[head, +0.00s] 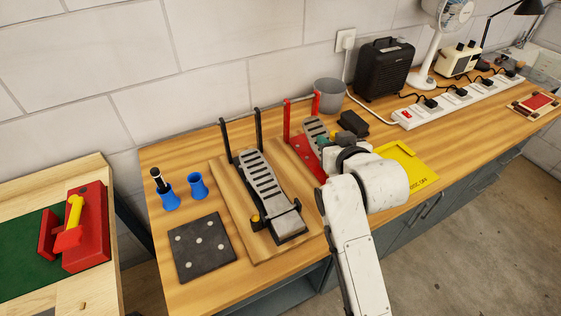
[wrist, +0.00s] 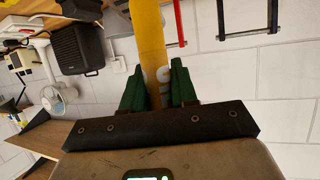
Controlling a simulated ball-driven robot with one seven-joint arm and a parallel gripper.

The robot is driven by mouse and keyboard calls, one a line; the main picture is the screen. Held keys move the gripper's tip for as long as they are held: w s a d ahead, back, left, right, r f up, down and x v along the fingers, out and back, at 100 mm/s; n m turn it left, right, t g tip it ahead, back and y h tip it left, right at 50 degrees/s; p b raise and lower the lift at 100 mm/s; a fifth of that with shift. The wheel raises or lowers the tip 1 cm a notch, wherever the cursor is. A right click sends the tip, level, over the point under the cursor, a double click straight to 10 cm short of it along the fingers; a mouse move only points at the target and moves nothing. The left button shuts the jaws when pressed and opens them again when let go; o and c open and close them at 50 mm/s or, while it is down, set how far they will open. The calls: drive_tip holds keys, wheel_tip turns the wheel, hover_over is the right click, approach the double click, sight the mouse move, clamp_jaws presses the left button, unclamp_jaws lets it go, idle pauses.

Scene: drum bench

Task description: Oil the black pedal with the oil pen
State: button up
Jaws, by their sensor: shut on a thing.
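The black pedal (head: 262,183) has a slotted grey footboard and two black uprights, and stands on a wooden board mid-bench in the head view. Its black uprights also show in the wrist view (wrist: 248,34). My gripper (head: 322,143) is right of the black pedal, in front of the red pedal. Its green fingers (wrist: 158,88) are shut on a yellow rod-like barrel with pale markings, the oil pen (wrist: 147,40). The pen's tip is out of frame in the wrist view, and I cannot make the pen out in the head view.
A red pedal (head: 305,151) stands partly behind my gripper. Left are two blue cups, one empty (head: 198,187) and one holding a black-topped tool (head: 159,182), and a dark spotted mat (head: 205,247). A yellow sign (head: 412,163) and grey pot (head: 330,94) are right.

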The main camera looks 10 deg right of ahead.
drive_tip(key=s+a+r+n+g+y+b, duration=0.1)
drive_tip(key=s+a+n+y, duration=0.2)
drive_tip(key=a, duration=0.7)
drive_tip(key=s+a+r+n+g+y, duration=0.1)
drive_tip(key=s+a+n+y, duration=0.2)
drive_tip(key=a, duration=0.6)
drive_tip(key=f+b, duration=0.4)
drive_tip(key=f, duration=0.1)
drive_tip(key=shift+s+a+b, duration=0.2)
drive_tip(key=shift+a+b, duration=0.15)
drive_tip(key=shift+f+b, duration=0.3)
drive_tip(key=shift+f, duration=0.75)
idle(1.4)
drive_tip(key=shift+r, duration=0.15)
